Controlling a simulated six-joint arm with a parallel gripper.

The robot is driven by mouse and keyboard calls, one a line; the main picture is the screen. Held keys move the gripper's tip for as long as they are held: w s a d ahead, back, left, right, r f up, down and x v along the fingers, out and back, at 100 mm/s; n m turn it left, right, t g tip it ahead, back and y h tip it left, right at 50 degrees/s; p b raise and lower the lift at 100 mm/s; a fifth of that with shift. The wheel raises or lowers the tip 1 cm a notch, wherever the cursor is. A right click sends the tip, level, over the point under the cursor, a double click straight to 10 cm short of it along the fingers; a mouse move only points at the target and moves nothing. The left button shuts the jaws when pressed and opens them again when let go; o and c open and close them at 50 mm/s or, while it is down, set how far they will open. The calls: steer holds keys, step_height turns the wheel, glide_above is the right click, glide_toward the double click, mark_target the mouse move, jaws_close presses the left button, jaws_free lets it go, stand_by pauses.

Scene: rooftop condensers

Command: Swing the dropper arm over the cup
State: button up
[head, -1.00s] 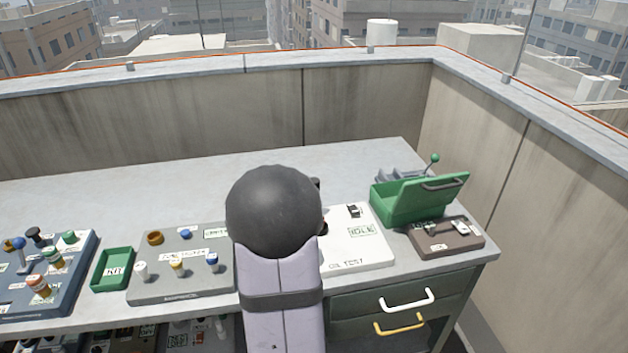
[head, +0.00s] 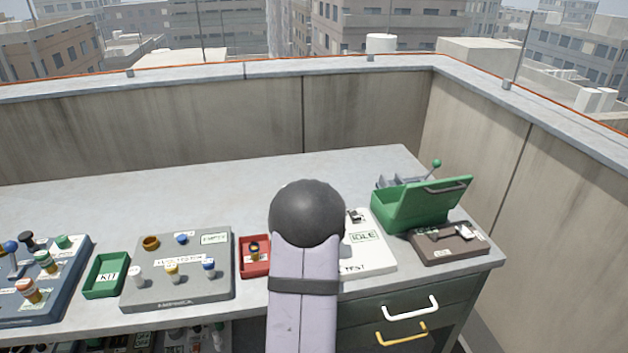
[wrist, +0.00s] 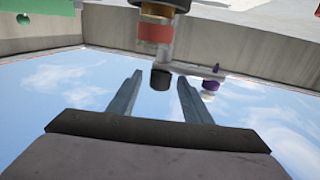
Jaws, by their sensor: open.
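My gripper (wrist: 160,77) is open in the wrist view, its two fingers apart. A black-tipped piece (wrist: 160,80) shows between or beyond the fingertips, below a red and gold banded cylinder (wrist: 155,32); I cannot tell whether this is the dropper, nor whether anything touches the fingers. In the head view my arm hides the gripper and part of the white test board (head: 375,258), which has an IDLE label and a small black part (head: 355,216). I cannot make out the dropper arm or the cup for certain.
A red tray (head: 246,271) holds a small dark-and-yellow item. Left of it are a grey board (head: 205,290) with several pegs and a green KIT tray (head: 91,292). A green open case (head: 400,207) and a brown board (head: 425,255) are at right. The rear bench is clear.

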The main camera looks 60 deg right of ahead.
steer(key=p+x, duration=0.1)
steer(key=x, duration=0.5)
steer(key=shift+p, duration=0.3)
steer(key=shift+w+d, duration=0.1)
steer(key=shift+w, duration=0.05)
steer(key=shift+c, duration=0.4)
jaws_close()
steer(key=shift+f+n+t+y+b, duration=0.1)
steer(key=shift+n+t+y+b, duration=0.3)
steer(key=shift+t, duration=0.1)
steer(key=shift+w+a+n+t+y+b, duration=0.1)
steer(key=shift+w+a+n+t+y, duration=0.35)
steer(key=shift+n+t+y, duration=1.25)
steer(key=shift+w+a+n+t+y+b, duration=0.15)
steer(key=shift+a+n+t+y, duration=0.6)
steer(key=shift+n+y, duration=1.9)
steer(key=shift+w+a+n+t+y+b, duration=0.2)
steer(key=shift+a+n+t+y, duration=0.7)
steer(key=shift+y, duration=2.35)
steer(key=shift+w+d+n, duration=0.15)
steer(key=shift+d+n, duration=0.05)
steer(key=shift+n, duration=0.15)
